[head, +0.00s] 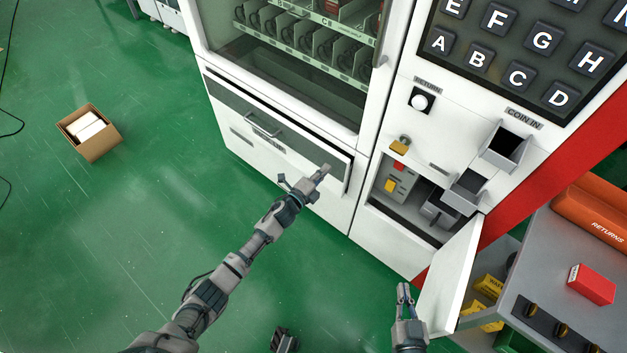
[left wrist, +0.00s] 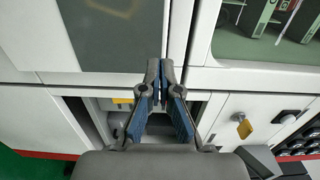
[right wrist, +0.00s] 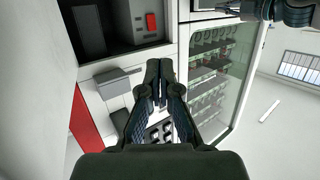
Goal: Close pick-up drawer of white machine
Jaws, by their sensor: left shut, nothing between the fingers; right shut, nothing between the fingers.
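The white machine (head: 360,130) stands with its pick-up drawer (head: 300,150) low on the left, below the glass display. The drawer front has a dark window and a bar handle (head: 262,125). Its right edge stands out a little from the machine's face. My left gripper (head: 325,169) is shut and empty in front of the drawer's right end; contact cannot be told. In the left wrist view the drawer's dark window (left wrist: 112,32) lies up and left of the shut fingers (left wrist: 160,70). My right gripper (head: 404,292) is shut and empty, low beside the open compartment door.
An open white door (head: 450,280) swings out from the lower compartment (head: 405,190). A brass padlock (head: 399,146) hangs above it. A grey cart (head: 560,270) with a red box (head: 592,284) stands at right. A cardboard box (head: 90,135) sits on the clear green floor at left.

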